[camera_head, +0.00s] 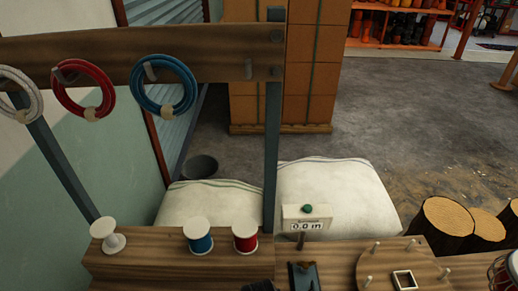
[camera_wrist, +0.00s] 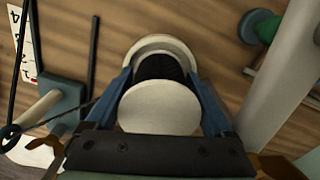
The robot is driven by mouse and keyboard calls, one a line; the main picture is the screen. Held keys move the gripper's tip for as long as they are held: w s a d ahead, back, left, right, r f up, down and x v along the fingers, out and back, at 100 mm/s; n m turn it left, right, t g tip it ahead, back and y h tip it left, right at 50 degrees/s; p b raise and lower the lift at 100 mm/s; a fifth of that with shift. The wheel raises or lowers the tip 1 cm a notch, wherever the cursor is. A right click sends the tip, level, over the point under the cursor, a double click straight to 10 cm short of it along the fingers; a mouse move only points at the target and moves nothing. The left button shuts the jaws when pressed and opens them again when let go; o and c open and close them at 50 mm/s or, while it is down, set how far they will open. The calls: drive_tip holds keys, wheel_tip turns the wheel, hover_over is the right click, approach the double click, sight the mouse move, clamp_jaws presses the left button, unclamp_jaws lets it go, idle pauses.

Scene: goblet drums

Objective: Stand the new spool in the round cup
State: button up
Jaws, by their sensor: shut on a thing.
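In the wrist view, my gripper (camera_wrist: 160,80) has its two blue fingers on either side of a spool with black winding (camera_wrist: 158,67) and white flanges. It is shut on this spool, and one round flange faces the camera. Wooden boards show behind the spool; I cannot tell whether it touches them. In the head view my gripper is not clearly seen; a small dark shape at the bottom edge cannot be made out. I cannot pick out the round cup for certain in either view.
A bare white spool (camera_head: 113,238), a blue spool (camera_head: 198,238) and a red spool (camera_head: 245,239) stand on the wooden bench. A counter box (camera_head: 306,215) and a round pegged board (camera_head: 425,267) are at right. A green-ended part (camera_wrist: 262,27) shows in the wrist view.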

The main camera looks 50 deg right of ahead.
drive_tip(key=o, duration=1.3)
drive_tip(key=shift+f, duration=0.15)
drive_tip(key=shift+c, duration=0.2)
